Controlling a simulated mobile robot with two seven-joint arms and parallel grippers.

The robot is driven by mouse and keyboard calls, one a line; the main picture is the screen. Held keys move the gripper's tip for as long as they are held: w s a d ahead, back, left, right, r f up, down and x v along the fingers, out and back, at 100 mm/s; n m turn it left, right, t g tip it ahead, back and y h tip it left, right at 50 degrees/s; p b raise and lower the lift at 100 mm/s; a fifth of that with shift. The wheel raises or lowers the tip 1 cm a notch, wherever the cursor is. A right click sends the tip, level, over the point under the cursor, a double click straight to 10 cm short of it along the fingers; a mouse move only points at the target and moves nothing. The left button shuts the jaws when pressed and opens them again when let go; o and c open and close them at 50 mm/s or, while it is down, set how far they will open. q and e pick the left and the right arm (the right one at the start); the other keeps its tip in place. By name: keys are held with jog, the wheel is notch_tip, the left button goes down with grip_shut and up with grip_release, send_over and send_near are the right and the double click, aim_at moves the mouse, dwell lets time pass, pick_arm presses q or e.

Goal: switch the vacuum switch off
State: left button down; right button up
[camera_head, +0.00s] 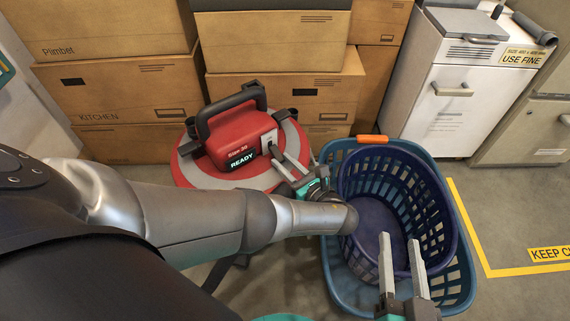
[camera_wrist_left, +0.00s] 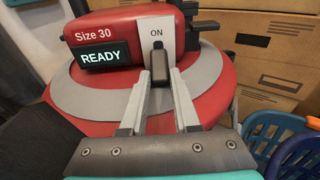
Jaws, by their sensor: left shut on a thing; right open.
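The red vacuum (camera_head: 232,138) stands on the floor in front of cardboard boxes. Its dark display reads "READY", with "Size 30" above it. The vacuum switch (camera_wrist_left: 159,58) is a black lever on a light grey plate, just below the word "ON". My left gripper (camera_head: 276,155) reaches the switch plate; in the left wrist view its fingertips (camera_wrist_left: 161,74) are shut on the lever, one on each side. The lever's lower part is partly hidden between the fingers. My right gripper (camera_head: 400,244) is open and empty above the baskets.
A light blue basket (camera_head: 332,252) with a dark blue basket (camera_head: 436,190) in it stands right of the vacuum. Cardboard boxes (camera_head: 140,87) are stacked behind. A white cabinet (camera_head: 450,110) stands at the back right. Yellow-marked floor (camera_head: 515,220) is clear at the right.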

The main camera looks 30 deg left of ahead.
pick_arm(q)
jog(key=shift+f, duration=0.15)
pick_arm(e)
jog(key=shift+s+a+r+t, duration=0.1)
jog(key=shift+s+r+t, duration=0.1)
jog(key=shift+t, duration=0.1)
pick_arm(q)
jog(key=c, duration=0.6)
grip_release()
jog(key=shift+c, duration=0.2)
